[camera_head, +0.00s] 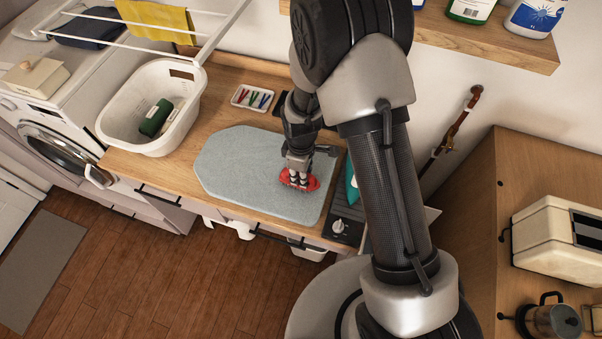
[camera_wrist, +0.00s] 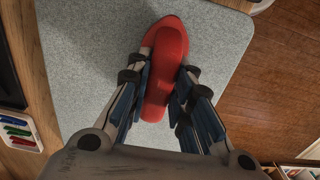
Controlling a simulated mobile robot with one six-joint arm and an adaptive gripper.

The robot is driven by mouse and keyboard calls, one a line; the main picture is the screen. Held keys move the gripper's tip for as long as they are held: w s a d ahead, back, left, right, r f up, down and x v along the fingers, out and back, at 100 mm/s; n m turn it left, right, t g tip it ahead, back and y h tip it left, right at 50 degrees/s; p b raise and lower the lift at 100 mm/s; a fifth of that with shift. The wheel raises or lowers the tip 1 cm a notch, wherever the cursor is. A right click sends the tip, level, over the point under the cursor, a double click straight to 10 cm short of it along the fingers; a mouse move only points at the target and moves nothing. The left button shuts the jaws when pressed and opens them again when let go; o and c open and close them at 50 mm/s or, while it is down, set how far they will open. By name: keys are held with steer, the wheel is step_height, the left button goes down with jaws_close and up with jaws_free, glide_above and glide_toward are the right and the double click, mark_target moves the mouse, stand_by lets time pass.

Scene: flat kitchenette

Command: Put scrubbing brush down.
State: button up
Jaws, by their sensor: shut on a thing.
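The scrubbing brush is red (camera_head: 312,184) and sits in my gripper (camera_head: 298,178) at the right part of a grey-blue ironing pad (camera_head: 240,165). In the wrist view the brush (camera_wrist: 167,60) points away from my gripper (camera_wrist: 160,88), with a finger closed against each side. The pad (camera_wrist: 85,60) lies right below it. I cannot tell whether the brush touches the pad. The brush's underside is hidden.
A white basket (camera_head: 112,118) with a green item stands on the counter's left. A tray of coloured pegs (camera_head: 240,97) lies behind the pad. A teal iron (camera_head: 351,185) is close on the right. The pad's left and middle are clear.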

steer(key=o, duration=1)
steer(key=shift+f, duration=0.1)
steer(key=shift+c, duration=0.2)
steer(key=s+d+r+m+t+p, duration=0.1)
steer(key=d+r+m, duration=0.1)
steer(key=r, duration=0.9)
steer(key=s+d+r+m, duration=0.1)
steer(key=d+r, duration=0.1)
steer(key=r, duration=1)
steer(key=s+d+r+m+t, duration=0.1)
steer(key=s+d+r+m, duration=0.3)
steer(key=s, duration=0.4)
steer(key=s+d+r+m+t, duration=0.2)
steer(key=s+d+r+m, duration=0.2)
steer(key=s+r+m, duration=0.3)
step_height(320, 180, up, 2)
steer(key=s, duration=0.2)
steer(key=shift+s+d+t, duration=0.25)
steer(key=shift+s+t, duration=0.05)
